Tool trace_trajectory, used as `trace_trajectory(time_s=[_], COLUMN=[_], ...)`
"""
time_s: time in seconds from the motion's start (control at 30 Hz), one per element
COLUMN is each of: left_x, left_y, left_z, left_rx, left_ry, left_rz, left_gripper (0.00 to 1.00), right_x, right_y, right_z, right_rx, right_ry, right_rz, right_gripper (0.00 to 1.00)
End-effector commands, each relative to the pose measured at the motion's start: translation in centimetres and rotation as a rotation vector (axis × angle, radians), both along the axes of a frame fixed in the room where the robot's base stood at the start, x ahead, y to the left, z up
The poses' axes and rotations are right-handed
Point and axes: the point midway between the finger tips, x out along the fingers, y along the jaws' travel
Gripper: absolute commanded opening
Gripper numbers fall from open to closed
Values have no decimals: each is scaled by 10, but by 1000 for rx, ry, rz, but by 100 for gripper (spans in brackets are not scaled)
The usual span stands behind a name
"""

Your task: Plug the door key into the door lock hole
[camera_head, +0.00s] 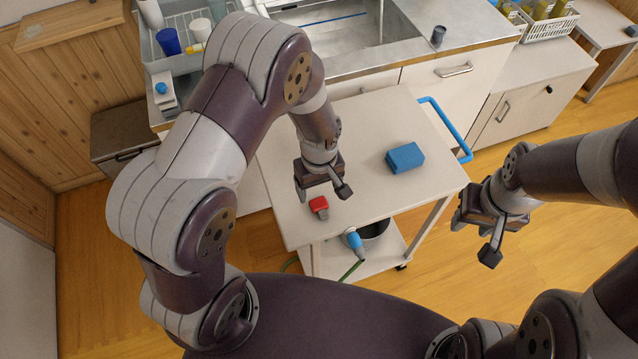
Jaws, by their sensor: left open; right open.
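A small red piece with a grey end (318,205) lies on the near left part of the cart's white top; it may be the door key, but its shape is too small to be sure. My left gripper (322,191) is open and empty, just above and behind the red piece, not visibly touching it. A blue block (405,158) rests on the cart top to the right; I cannot tell whether it is the door lock, and no hole shows on it. My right gripper (475,238) is open and empty, right of the cart over the floor.
The white cart top (375,115) is mostly clear, with a blue handle (456,133) at its right. Its lower shelf holds a dark pot (374,229) and a blue nozzle (355,243) on a green hose. A sink counter (420,55) stands behind.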

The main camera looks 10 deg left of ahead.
Motion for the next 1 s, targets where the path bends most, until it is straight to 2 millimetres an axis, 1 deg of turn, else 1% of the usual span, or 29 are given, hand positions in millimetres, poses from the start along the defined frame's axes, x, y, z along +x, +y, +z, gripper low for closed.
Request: trace_trajectory(time_s=[0.03, 0.53, 0.7, 0.97, 1.0], left_x=[0, 1, 1, 0, 0], left_y=[0, 0, 0, 0, 0], left_z=[-11, -65, -73, -72, -72], left_rx=[0, 0, 0, 0, 0], left_ry=[0, -1, -1, -1, -1], left_rz=[0, 0, -1, 0, 0], left_gripper=[77, 77, 77, 77, 67], right_x=[0, 0, 0, 0, 0], right_y=[0, 0, 0, 0, 0], right_z=[-11, -61, -68, -67, -67], right_rx=[0, 0, 0, 0, 0], right_ry=[0, 0, 0, 0, 0], right_rz=[0, 0, 0, 0, 0], right_gripper=[43, 43, 43, 43, 43])
